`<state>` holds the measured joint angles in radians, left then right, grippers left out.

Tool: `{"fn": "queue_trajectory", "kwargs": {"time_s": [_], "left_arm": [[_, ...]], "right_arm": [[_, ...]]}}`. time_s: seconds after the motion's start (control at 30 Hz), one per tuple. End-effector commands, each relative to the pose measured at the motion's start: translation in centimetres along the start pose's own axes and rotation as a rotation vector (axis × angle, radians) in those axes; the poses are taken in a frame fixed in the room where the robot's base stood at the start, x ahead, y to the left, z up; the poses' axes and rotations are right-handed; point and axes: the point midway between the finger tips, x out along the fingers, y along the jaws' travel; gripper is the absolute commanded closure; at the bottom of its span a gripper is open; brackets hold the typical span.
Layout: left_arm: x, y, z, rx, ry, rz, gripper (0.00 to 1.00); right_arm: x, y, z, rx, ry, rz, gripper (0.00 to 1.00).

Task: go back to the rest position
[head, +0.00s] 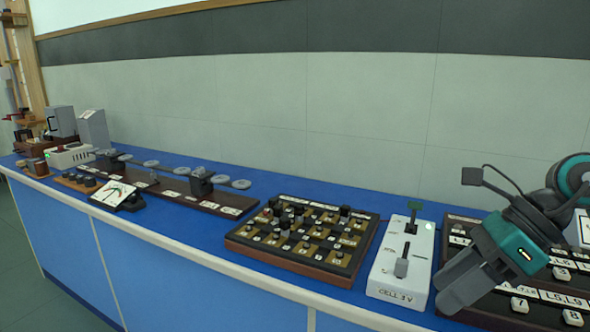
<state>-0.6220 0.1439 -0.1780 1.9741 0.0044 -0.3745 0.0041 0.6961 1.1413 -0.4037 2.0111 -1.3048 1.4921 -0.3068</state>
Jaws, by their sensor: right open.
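My right gripper (456,287) comes in from the right edge, grey with a teal body. It is above the right end of the blue bench (200,225), in front of the dark panel with white labelled keys (553,297). Its fingers point down and left, beside the white switch box (385,281). Nothing shows between the fingers, though they overlap in this view. The gripper and arm hide part of the dark panel. My left gripper is out of view.
A board with black pegs (300,262) stands left of the white box. Farther left are a long rail with discs (215,205), a dial meter (115,194) and grey boxes (93,130). A pale wall (300,120) rises behind the bench. The space above the bench's middle is clear.

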Motion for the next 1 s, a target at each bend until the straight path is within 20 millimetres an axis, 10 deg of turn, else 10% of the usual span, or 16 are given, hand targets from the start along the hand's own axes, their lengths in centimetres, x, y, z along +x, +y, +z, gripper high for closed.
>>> {"fn": "queue_trajectory", "kwargs": {"time_s": [0.27,0.47,0.7,0.87,0.9,1.0], "left_arm": [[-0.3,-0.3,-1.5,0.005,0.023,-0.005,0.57],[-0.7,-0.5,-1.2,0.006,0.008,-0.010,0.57],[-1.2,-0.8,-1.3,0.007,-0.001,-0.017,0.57],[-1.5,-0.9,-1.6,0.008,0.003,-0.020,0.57],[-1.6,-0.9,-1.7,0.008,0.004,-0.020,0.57],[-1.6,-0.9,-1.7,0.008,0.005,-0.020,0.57]], "right_arm": [[6.4,5.2,6.9,0.379,-0.532,0.489,0.51],[8.1,3.2,8.9,1.001,-0.968,0.811,0.51],[14.7,-2.7,-0.2,2.015,-1.337,0.954,0.51],[21.3,-1.7,-9.5,2.650,-1.424,0.876,0.51],[22.6,-0.9,-11.4,-2.618,1.346,-0.799,0.51],[25.1,1.1,-14.9,-2.523,1.187,-0.651,0.51]]}}
